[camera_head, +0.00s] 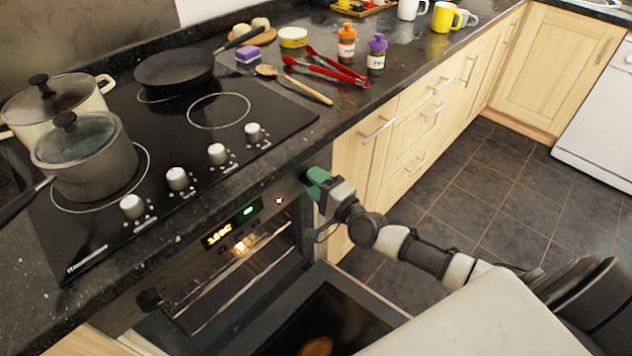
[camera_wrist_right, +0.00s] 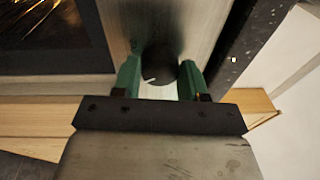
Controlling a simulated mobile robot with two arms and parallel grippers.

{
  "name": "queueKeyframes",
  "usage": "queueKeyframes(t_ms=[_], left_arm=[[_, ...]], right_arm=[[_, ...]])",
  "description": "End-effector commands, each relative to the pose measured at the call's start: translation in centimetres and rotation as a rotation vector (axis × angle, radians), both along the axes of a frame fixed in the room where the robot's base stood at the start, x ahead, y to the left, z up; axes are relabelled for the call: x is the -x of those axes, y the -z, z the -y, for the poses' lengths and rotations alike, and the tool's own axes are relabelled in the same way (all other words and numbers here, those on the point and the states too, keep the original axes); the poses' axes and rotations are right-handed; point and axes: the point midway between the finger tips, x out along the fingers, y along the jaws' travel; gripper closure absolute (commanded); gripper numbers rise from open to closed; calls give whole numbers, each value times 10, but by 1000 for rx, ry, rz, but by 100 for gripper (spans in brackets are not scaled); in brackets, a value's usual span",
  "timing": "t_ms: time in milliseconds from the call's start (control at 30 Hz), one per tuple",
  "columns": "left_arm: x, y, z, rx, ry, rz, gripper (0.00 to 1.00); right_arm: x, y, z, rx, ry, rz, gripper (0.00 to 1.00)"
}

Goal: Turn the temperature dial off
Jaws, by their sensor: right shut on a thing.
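The oven's front panel (camera_head: 190,262) has a dark round knob (camera_head: 150,300) at its left end. It also has a lit orange display (camera_head: 218,237) and a green lit display (camera_head: 248,211). My right gripper (camera_head: 318,182), with green fingers, is at the panel's right end and hides the dial there in the head view. In the right wrist view, my right gripper (camera_wrist_right: 160,80) has its fingers on either side of this dark round dial (camera_wrist_right: 160,66) and is shut on it. A short white line shows on the dial. My left gripper is not in view.
The oven door (camera_head: 330,315) is open below the panel, with a lit interior. Above are the hob (camera_head: 180,120) with several white-topped knobs, two pots (camera_head: 85,155) and a black pan (camera_head: 175,70). Red tongs (camera_head: 325,68) lie on the counter. Floor (camera_head: 470,190) is clear at right.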

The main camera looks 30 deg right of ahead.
Motion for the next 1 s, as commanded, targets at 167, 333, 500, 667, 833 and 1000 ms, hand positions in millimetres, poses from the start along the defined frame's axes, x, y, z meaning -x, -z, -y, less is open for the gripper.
queueKeyframes(t_ms=[167, 333, 500, 667, 833, 1000], left_arm=[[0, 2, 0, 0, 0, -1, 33], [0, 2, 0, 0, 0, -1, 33], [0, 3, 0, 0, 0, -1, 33], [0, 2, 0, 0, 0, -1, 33], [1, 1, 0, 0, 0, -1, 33], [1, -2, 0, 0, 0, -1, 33]], right_arm=[[0, 2, 0, 158, 0, 53, 81], [0, 2, 0, 312, -1, 105, 81], [0, 2, 1, 464, -2, 158, 81], [0, 2, 1, 608, -2, 208, 81], [0, 2, 1, 760, -3, 261, 81], [0, 2, 1, 913, -4, 313, 81]])
